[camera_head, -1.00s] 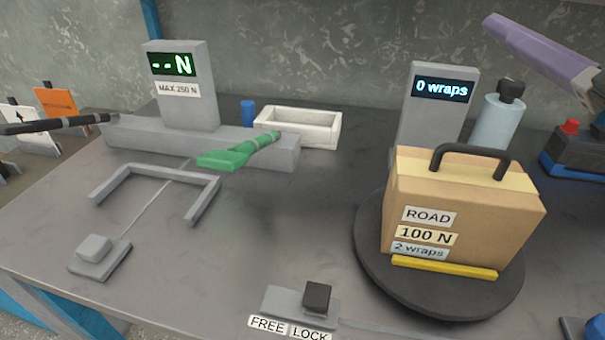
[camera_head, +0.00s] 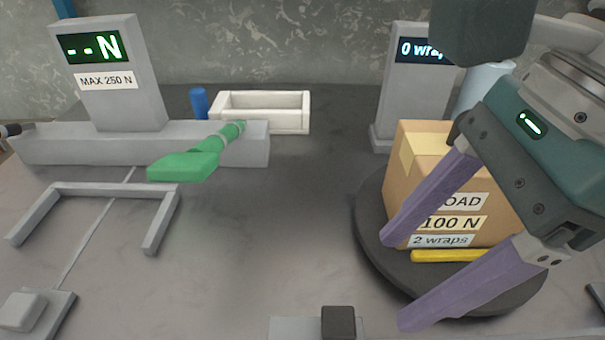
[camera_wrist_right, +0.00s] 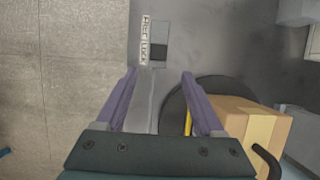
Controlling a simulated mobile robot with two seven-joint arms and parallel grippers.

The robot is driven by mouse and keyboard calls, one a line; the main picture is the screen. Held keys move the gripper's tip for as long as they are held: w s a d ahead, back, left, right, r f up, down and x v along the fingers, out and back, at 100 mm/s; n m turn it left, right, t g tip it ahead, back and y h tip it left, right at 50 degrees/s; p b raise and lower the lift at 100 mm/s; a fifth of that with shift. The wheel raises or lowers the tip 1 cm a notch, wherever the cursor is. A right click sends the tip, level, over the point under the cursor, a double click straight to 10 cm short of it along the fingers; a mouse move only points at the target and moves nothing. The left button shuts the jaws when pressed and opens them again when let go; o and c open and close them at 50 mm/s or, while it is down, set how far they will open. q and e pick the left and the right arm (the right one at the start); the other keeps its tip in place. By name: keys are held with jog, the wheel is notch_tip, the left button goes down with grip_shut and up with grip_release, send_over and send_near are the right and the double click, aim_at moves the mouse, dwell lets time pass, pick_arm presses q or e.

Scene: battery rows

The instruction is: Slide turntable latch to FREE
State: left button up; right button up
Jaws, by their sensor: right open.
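The turntable latch is a dark square knob (camera_head: 338,322) on a grey slide plate (camera_head: 292,327) at the bottom edge of the head view. In the right wrist view the knob (camera_wrist_right: 159,53) sits beside the word LOCK on a label (camera_wrist_right: 144,42) that also reads FREE. My right gripper (camera_head: 396,281) is open with purple fingers, above and to the right of the latch, in front of the turntable. In the right wrist view its fingers (camera_wrist_right: 158,75) point towards the latch, with nothing between the tips. My left gripper is not in view.
The round dark turntable (camera_head: 372,240) carries a cardboard box (camera_head: 408,160) marked 100 N and 2 wraps, partly hidden by my right gripper. A white tray (camera_head: 261,97) stands behind. The middle of the table is clear.

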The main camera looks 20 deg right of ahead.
aim_at(340, 321)
jog(key=b+x, duration=0.1)
jog(key=x, duration=0.7)
jog(key=shift+s+a+f, duration=0.1)
jog(key=shift+a+f, duration=0.2)
jog(key=shift+f, duration=0.05)
grip_shut()
dwell(1.0)
